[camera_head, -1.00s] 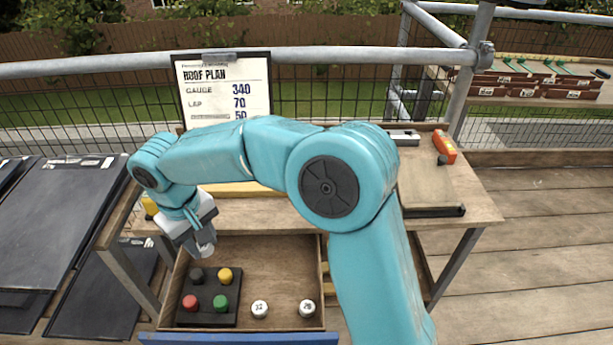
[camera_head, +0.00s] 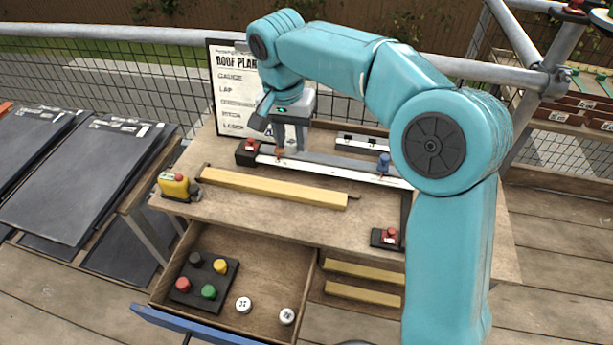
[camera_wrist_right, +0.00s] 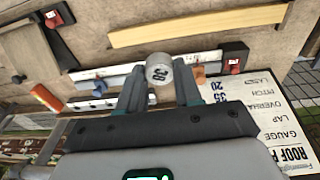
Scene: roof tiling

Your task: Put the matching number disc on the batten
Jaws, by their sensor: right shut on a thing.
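My right gripper (camera_head: 290,145) is over the back of the bench, behind the yellow batten (camera_head: 275,188) and close to a white measuring rail (camera_head: 335,170). In the right wrist view the gripper (camera_wrist_right: 160,82) is shut on a pale round number disc (camera_wrist_right: 158,70). Its dark digits look like 38. The batten also shows in the right wrist view (camera_wrist_right: 198,25), lying apart from the disc. The roof plan board (camera_head: 229,90) stands behind the bench, partly hidden by my arm. Two white discs (camera_head: 243,305) (camera_head: 287,316) lie in the open drawer; their numbers are too small to read.
A black tray (camera_head: 222,290) with black, yellow, red and green knobs sits in the drawer. A yellow-and-red device (camera_head: 178,187) stands at the bench's left end. A blue knob (camera_head: 384,162) and a red-topped block (camera_head: 388,236) are to the right.

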